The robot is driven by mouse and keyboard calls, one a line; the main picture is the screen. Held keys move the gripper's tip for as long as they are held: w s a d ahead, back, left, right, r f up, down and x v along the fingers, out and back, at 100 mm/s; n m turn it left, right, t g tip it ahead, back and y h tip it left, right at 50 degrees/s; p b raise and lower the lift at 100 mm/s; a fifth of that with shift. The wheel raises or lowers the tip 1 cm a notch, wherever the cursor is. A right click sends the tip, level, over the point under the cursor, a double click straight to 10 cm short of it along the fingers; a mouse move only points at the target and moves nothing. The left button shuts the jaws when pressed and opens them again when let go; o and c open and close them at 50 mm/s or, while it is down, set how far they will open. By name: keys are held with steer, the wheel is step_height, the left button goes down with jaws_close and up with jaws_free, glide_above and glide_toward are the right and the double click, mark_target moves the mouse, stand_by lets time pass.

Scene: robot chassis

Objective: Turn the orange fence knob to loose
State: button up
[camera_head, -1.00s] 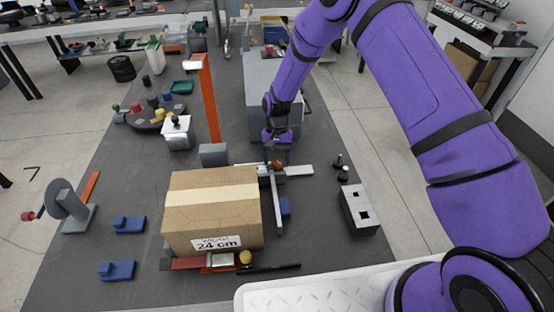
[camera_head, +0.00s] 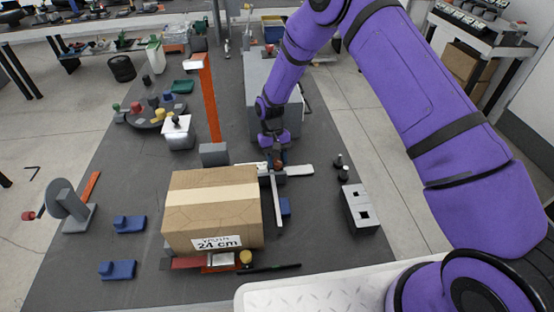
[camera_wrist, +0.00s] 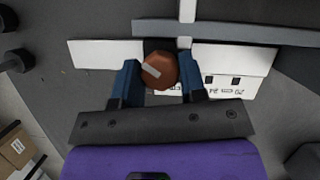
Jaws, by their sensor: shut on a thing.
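The orange fence knob (camera_wrist: 158,70) has a light pointer mark on its top and sits on the white scale bar (camera_wrist: 95,54) with printed numbers. My gripper (camera_wrist: 161,78) points down at the knob in the wrist view, with one blue finger on each side, shut on it. In the head view my gripper (camera_head: 277,158) is at the white bar behind the cardboard box, and the knob is mostly hidden there. The grey fence rail (camera_head: 278,205) runs along the right of the box; in the wrist view it crosses the top.
The cardboard box (camera_head: 211,210), labelled 24 cm, stands left of the fence. An orange post (camera_head: 210,100) rises behind it. A grey block with holes (camera_head: 359,209) and small dark knobs stand to the right. Blue blocks (camera_head: 129,224) lie on the left.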

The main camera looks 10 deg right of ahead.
steer(key=shift+n, duration=0.5)
steer(key=o, duration=0.9)
steer(key=shift+w+r, duration=0.1)
steer(key=v, duration=1)
steer(key=shift+a+r, duration=0.2)
steer(key=shift+r, duration=0.1)
